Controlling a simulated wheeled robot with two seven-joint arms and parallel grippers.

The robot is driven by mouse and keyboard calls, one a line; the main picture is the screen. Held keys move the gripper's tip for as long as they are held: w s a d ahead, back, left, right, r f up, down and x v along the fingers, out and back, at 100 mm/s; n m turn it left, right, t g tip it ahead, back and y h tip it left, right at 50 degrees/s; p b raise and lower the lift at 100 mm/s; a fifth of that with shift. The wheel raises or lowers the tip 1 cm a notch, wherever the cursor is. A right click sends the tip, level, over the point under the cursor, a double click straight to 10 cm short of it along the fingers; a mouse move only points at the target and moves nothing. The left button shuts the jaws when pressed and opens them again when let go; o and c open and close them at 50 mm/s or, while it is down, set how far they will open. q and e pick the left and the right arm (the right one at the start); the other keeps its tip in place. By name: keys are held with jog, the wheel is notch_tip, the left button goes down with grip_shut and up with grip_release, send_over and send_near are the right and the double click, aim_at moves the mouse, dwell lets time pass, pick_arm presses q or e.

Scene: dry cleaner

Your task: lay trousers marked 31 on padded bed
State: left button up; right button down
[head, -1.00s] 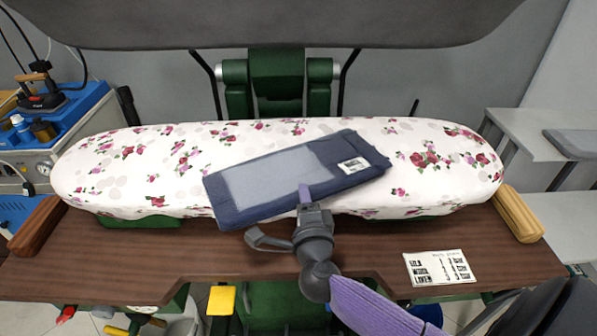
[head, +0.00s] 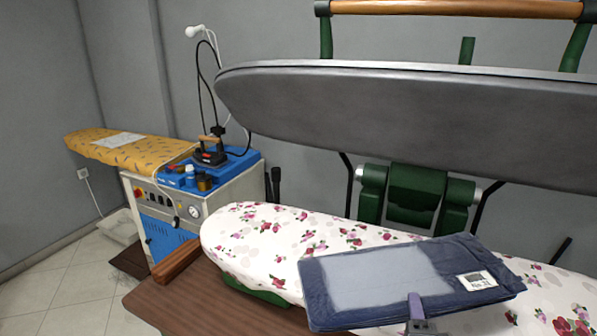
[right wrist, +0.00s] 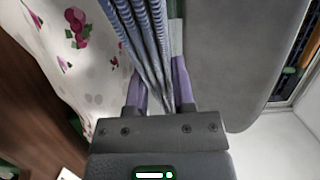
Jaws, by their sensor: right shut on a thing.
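The folded navy trousers (head: 400,283), with a lighter grey-blue panel and a white tag (head: 478,281), lie over the padded bed (head: 285,240) with its white floral cover. The tag's print is too small to read surely. My right gripper (head: 418,312), at the bottom edge of the head view, is shut on the trousers' near edge. In the right wrist view its purple fingers (right wrist: 159,92) pinch the stacked folds (right wrist: 143,40), beside the bed (right wrist: 82,45). I cannot tell whether the trousers touch the cover. My left gripper is not in view.
The grey upper press plate (head: 420,120) is raised over the bed. A brown wooden table (head: 190,300) runs along the bed's near side. At left stand a steam unit (head: 165,215) with an iron (head: 210,152) and a yellow ironing board (head: 125,150).

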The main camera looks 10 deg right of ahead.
jog(key=s+a+f+n+y+b, duration=0.1)
jog(key=s+a+n+y+b, duration=0.2)
jog(key=s+a+y, duration=0.4)
jog(key=w+d+m+h, duration=0.2)
jog(key=d+h, duration=0.1)
jog(key=w+d+r+m+g+h, duration=0.1)
jog(key=w+d+h, duration=0.2)
jog(key=h, duration=0.1)
jog(key=w+d+m+h, duration=0.2)
jog(key=w+d+h, duration=0.1)
jog(key=shift+w+d+r+m+g+b, duration=0.15)
jog(key=shift+d+r+m+g+b, duration=0.1)
jog(key=shift+r+m+g+b, duration=0.1)
notch_tip(320, 180, down, 10)
jog(key=h+b, duration=0.1)
jog(key=b, duration=0.4)
jog(key=shift+d+r+b, duration=0.15)
jog(key=shift+d+b, duration=0.05)
jog(key=shift+b, duration=0.15)
jog(key=shift+c, duration=2.3)
grip_release()
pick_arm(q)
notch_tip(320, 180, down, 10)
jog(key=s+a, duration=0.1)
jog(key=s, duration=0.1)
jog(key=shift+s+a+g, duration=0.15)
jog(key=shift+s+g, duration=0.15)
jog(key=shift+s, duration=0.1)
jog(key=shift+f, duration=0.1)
